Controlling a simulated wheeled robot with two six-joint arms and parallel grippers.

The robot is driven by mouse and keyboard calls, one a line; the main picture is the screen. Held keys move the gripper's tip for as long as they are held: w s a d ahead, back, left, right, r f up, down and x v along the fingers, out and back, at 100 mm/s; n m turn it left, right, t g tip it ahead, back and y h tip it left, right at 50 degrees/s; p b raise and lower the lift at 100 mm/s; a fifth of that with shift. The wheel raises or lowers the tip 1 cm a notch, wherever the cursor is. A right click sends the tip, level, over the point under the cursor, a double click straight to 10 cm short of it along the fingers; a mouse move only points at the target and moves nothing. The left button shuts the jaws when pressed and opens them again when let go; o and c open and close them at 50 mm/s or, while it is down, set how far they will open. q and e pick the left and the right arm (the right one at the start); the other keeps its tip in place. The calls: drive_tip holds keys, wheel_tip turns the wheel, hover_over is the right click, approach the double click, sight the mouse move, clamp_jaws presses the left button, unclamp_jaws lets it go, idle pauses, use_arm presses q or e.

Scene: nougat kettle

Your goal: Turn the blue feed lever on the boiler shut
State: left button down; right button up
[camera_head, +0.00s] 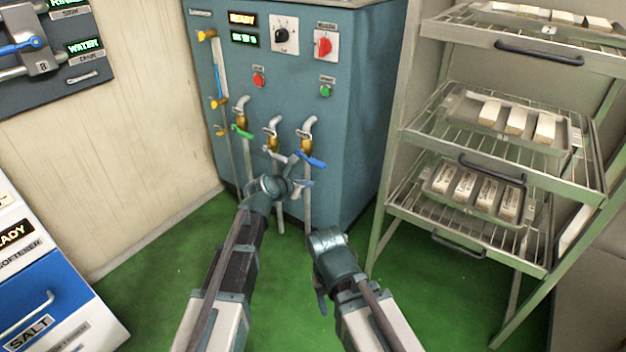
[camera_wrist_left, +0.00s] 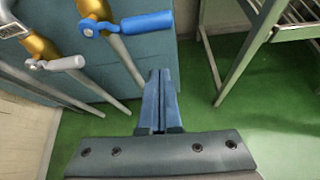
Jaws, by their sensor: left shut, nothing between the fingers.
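The blue feed lever (camera_head: 312,161) is on the rightmost brass valve on the front of the teal boiler (camera_head: 350,130). It sticks out to the right, across its pipe. In the left wrist view the blue lever (camera_wrist_left: 147,22) is at the upper middle, pointing right from its pivot. My left gripper (camera_head: 303,185) is just below the lever. In its wrist view the left gripper (camera_wrist_left: 160,72) has its fingers together, empty, apart from the lever. My right gripper (camera_head: 321,303) hangs low over the green floor, mostly hidden behind its wrist; its opening cannot be told.
A green lever (camera_head: 241,132) and a white lever (camera_head: 273,155) sit on valves left of the blue one; the white lever (camera_wrist_left: 62,63) is also in the wrist view. A wire rack (camera_head: 480,220) with trays stands at right, a blue-and-white salt cabinet (camera_head: 50,295) at lower left.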

use_arm(q)
drive_tip(key=p+v, duration=0.2)
drive_tip(key=v, duration=0.4)
drive_tip(key=s+a+f+m+g+y, duration=0.2)
drive_tip(key=s+a+f+m+g, duration=0.15)
drive_tip(key=s+m, duration=0.45)
drive_tip(key=s+a+f+m+g+y, duration=0.25)
drive_tip(key=s+a+f+m, duration=0.35)
drive_tip(key=m, duration=0.5)
drive_tip(key=s+a+f+m+g+y, duration=0.1)
drive_tip(key=s+a+m+g+y, duration=0.2)
drive_tip(key=s+m, duration=0.55)
drive_tip(key=s+d+r+m+g+p, duration=0.1)
drive_tip(key=s+d+r+m+p, duration=0.45)
drive_tip(key=d+r+p, duration=0.35)
wheel_tip(320, 180, up, 37)
drive_tip(key=n+p, duration=0.1)
drive_tip(key=p, duration=3.6)
drive_tip(key=shift+s+d+f, duration=0.15)
drive_tip(key=shift+s+d, duration=0.1)
drive_tip(key=shift+d, duration=0.2)
